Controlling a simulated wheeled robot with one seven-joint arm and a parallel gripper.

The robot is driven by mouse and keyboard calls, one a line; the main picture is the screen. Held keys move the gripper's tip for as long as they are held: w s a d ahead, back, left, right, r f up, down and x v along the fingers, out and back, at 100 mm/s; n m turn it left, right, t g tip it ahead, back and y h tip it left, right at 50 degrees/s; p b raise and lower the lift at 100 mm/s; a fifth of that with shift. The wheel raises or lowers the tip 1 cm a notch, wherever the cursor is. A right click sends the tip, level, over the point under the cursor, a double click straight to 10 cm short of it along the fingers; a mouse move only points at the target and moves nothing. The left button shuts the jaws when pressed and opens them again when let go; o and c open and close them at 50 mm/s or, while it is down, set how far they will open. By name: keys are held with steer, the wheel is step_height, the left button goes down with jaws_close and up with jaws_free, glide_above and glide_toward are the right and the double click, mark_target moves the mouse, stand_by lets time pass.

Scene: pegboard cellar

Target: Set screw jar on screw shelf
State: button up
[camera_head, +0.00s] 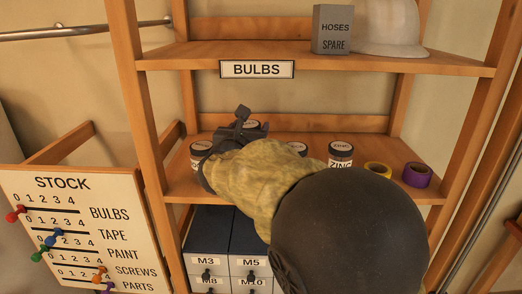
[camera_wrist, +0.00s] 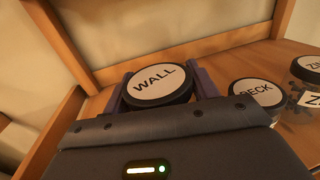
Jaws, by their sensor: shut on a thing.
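My gripper (camera_head: 243,127) reaches over the middle shelf (camera_head: 312,188) of the wooden rack. In the wrist view its two fingers are shut on a jar with a white lid marked WALL (camera_wrist: 160,84). In the head view this held jar (camera_head: 252,124) shows only as a small bit of lid behind the fingers. I cannot tell whether its base touches the shelf. A jar marked DECK (camera_wrist: 257,93) stands just right of it, and a ZINC jar (camera_head: 340,155) stands farther right. Another white-lidded jar (camera_head: 201,147) is at the left, partly covered by my arm.
Yellow tape (camera_head: 378,170) and purple tape (camera_head: 417,175) lie at the shelf's right. The upper shelf (camera_head: 390,64) carries a BULBS sign (camera_head: 257,69), a grey HOSES box (camera_head: 332,30) and a white helmet (camera_head: 390,28). Drawers (camera_head: 208,243) sit below. A STOCK board (camera_head: 75,230) stands left.

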steer(key=shift+w+f, duration=0.1)
steer(key=shift+f, duration=0.8)
steer(key=shift+f+p, duration=0.3)
steer(key=shift+f, duration=1.6)
steer(key=shift+f, duration=0.15)
steer(key=o, duration=1.2)
steer(key=shift+r, duration=0.2)
steer(key=b+v, duration=0.3)
steer(key=v, duration=0.9)
